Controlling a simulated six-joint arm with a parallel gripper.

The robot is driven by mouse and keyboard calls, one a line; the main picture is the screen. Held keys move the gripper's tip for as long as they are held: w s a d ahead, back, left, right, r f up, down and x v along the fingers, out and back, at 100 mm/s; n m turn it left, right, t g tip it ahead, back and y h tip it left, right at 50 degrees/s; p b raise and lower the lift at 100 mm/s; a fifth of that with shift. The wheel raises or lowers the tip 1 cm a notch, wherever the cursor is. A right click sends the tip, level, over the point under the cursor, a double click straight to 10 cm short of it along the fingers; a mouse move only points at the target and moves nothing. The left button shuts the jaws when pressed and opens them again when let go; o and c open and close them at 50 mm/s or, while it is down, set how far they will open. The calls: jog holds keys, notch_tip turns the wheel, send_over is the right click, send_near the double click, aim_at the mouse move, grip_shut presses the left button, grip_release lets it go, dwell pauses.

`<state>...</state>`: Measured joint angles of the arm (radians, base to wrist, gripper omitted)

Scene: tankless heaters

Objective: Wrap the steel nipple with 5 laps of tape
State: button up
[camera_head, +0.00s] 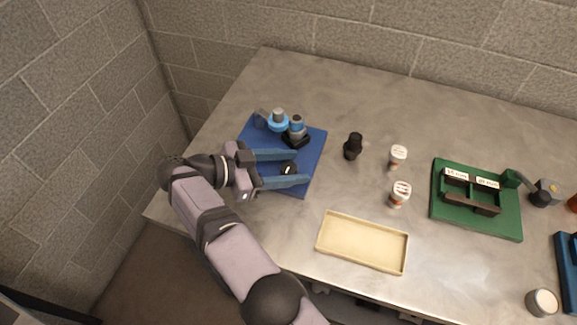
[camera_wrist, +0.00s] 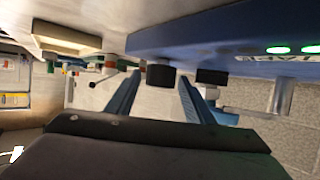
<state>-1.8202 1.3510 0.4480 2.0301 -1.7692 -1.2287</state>
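A blue tape station (camera_head: 313,150) lies on the left of the table. At its back stand a grey post with a light blue ring (camera_head: 278,122) and, beside it, a short upright cylinder (camera_head: 296,122) on a black holder; I cannot tell surely whether this is the steel nipple. My gripper (camera_head: 302,166) is open over the station's front part. In the wrist view a black cylinder (camera_wrist: 160,77) lies between the fingertips, with gaps at both sides. The station's edge (camera_wrist: 225,42) there carries green lights and lettering.
A black fitting (camera_head: 353,146), two small white-lidded jars (camera_head: 398,157) (camera_head: 400,193) and an empty cream tray (camera_head: 348,259) stand right of the station. A green station with labelled compartments (camera_head: 491,223) is farther right. The back of the table is clear.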

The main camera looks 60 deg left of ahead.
aim_at(289, 167)
jog(key=shift+f, duration=0.1)
jog(key=shift+r, duration=0.6)
notch_tip(289, 167, up, 9)
jog(key=p, duration=0.3)
dwell(0.3)
